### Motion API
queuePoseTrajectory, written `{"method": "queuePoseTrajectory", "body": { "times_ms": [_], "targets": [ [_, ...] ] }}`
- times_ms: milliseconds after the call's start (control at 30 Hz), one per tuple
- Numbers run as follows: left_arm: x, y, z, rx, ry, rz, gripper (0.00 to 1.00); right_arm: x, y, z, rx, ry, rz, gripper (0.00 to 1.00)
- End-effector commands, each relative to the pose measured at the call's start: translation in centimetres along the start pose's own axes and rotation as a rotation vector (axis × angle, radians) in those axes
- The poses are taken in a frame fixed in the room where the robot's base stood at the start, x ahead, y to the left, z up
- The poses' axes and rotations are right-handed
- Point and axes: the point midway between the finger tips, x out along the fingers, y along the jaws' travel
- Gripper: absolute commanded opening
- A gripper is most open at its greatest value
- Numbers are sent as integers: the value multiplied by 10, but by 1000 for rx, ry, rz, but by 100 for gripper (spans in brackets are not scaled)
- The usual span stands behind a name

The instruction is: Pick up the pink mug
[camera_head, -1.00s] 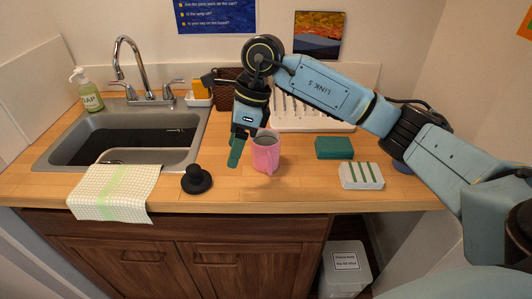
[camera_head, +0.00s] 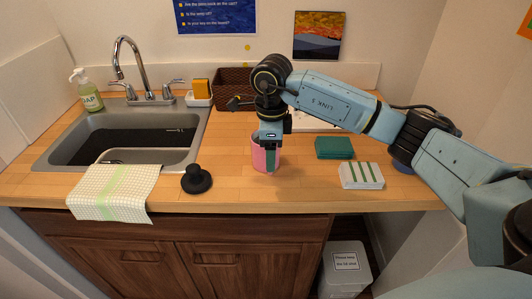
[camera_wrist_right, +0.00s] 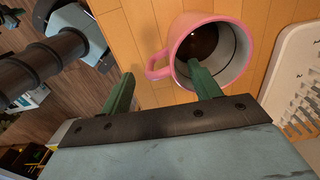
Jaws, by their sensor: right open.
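The pink mug (camera_head: 258,158) stands upright on the wooden counter, partly hidden behind my right gripper (camera_head: 270,166). In the right wrist view the pink mug (camera_wrist_right: 178,38) shows its open top, pale inside and dark bottom, with its handle toward the left. My right gripper (camera_wrist_right: 160,70) is open, with its green fingers apart. One finger overlaps the mug's rim and opening; the other is beyond the handle, on its outer side. The handle appears between the fingers. I cannot tell whether either finger touches the mug. My left gripper is not in view.
A green box (camera_head: 334,148) and a green-striped white block (camera_head: 361,175) lie right of the mug. A black knobbed object (camera_head: 196,181) is to its left. Behind are a white drying rack (camera_head: 310,122) and brown basket (camera_head: 232,90). The sink (camera_head: 125,150) is at left.

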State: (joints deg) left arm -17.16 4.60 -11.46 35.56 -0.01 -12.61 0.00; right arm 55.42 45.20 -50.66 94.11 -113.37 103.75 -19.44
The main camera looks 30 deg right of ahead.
Motion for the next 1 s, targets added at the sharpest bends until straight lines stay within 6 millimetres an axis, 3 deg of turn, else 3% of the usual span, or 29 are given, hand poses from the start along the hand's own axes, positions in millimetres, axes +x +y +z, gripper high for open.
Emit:
{"method": "queuePoseTrajectory", "body": {
  "times_ms": [267, 500, 1000],
  "targets": [
    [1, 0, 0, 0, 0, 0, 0, 42, 1, 0, -1, 2, 5, 62],
    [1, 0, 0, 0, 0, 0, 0, 45, 1, 0, -1, 0, 1, 62],
    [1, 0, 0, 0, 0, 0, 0, 44, 0, 0, -1, -1, 0, 2]
  ]
}}
